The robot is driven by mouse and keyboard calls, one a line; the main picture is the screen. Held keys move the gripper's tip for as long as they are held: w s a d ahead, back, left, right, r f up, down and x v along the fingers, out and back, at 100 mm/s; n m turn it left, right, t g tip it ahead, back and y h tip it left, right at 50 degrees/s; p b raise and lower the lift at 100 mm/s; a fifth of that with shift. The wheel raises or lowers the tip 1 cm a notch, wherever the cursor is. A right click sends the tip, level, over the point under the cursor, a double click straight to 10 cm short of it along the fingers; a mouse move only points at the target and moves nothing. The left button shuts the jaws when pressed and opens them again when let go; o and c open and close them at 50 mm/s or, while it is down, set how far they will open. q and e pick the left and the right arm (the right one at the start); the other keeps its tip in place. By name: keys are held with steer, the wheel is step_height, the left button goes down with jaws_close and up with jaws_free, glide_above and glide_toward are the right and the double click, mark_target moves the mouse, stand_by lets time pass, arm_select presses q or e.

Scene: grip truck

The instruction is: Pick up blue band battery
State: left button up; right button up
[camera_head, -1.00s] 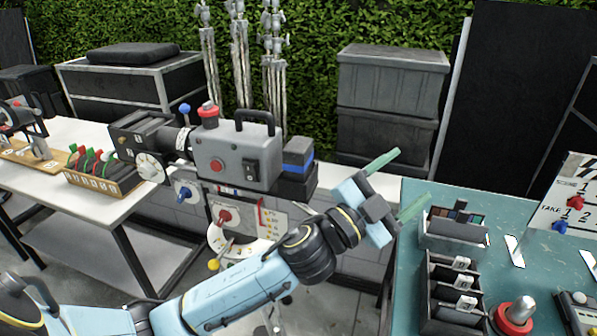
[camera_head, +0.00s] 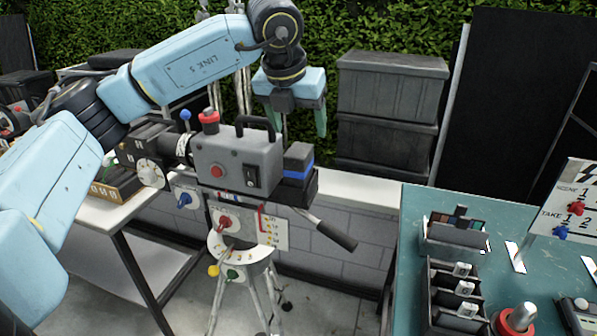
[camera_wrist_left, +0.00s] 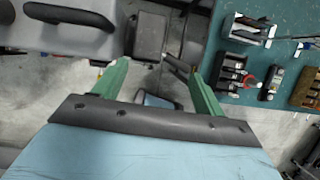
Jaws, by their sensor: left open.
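The blue band battery (camera_head: 298,162), a dark block with a blue stripe, sits at the right rear end of the grey film camera (camera_head: 225,155). My left gripper (camera_head: 302,122) is open and points down, above and close to the battery, with its green fingers apart. In the left wrist view the open fingers (camera_wrist_left: 158,70) show with a dark grey block (camera_wrist_left: 150,36) beyond them; its blue band cannot be made out there. The camera body (camera_wrist_left: 70,35) is at the upper left of that view. My right gripper is not in view.
The camera stands on a tripod (camera_head: 245,260) with a pan handle (camera_head: 335,233) sticking out right. A teal table (camera_head: 400,275) with trays and a slate (camera_head: 567,205) is at right. A white table (camera_head: 85,225) is at left. Grey cases (camera_head: 390,100) stand behind.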

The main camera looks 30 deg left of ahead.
mark_target(297, 152)
arm_select(q)
steer(key=x, duration=0.2)
steer(key=a+x, duration=0.1)
steer(key=x, duration=0.1)
steer(key=p+x, duration=0.1)
steer(key=x, duration=0.2)
steer(key=shift+a+r, duration=0.1)
steer(key=shift+a, duration=0.2)
steer(key=shift+a+p+x, duration=0.15)
steer(key=shift+p+x, duration=0.2)
steer(key=shift+x, duration=1.15)
steer(key=shift+a+p+x, duration=0.15)
steer(key=shift+p+x, duration=0.15)
steer(key=shift+x, duration=1.2)
steer(key=shift+s, duration=0.15)
steer(key=shift+c, duration=0.4)
steer(key=c, duration=1.2)
steer(key=shift+c, duration=0.4)
steer(key=shift+r, duration=0.2)
